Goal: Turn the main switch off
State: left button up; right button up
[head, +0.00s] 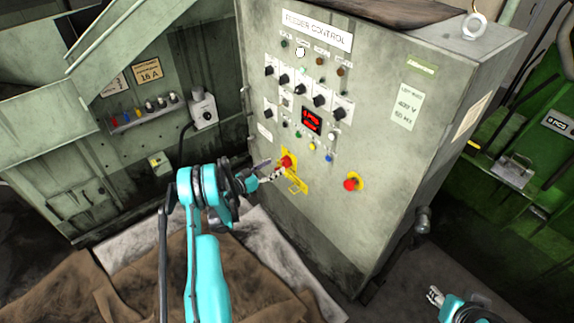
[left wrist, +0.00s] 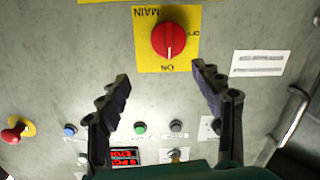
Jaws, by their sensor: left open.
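The main switch is a red round knob (left wrist: 175,40) on a yellow plate marked MAIN, OFF and ON; it also shows in the head view (head: 287,162) low on the control cabinet. In the left wrist view the plate appears upside down, and the knob's white mark points toward ON. My left gripper (left wrist: 165,82) is open and empty, its fingers spread in front of the panel, one to each side of the knob's line. In the head view the left gripper (head: 272,173) is close to the switch, apart from the knob in the wrist view. My right gripper (head: 436,296) is at the lower right, far from the switch.
The grey cabinet (head: 390,150) carries several knobs, lamps and a red display (head: 312,120). A red emergency button (head: 352,184) on yellow sits right of the switch. A metal handle (left wrist: 295,122) shows in the left wrist view. A green machine (head: 530,160) stands at right.

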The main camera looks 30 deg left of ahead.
aim_at(283, 164)
pick_arm(q)
jog(key=shift+t, duration=0.5)
jog(key=w+f, duration=0.1)
jog(key=w+f+b, duration=0.1)
jog(key=w, duration=0.1)
jog(key=w+f+b, duration=0.1)
jog(key=w, duration=0.1)
jog(key=shift+d+f, duration=0.3)
jog(key=shift+d, duration=0.05)
jog(key=shift+w+d+r, duration=0.1)
jog(key=shift+w+d, duration=0.1)
jog(key=shift+w, duration=0.45)
pick_arm(e)
jog(key=f, duration=0.2)
jog(key=shift+w+d+f, duration=0.2)
jog(key=shift+w+f, duration=0.15)
pick_arm(q)
jog(key=c, duration=1.2)
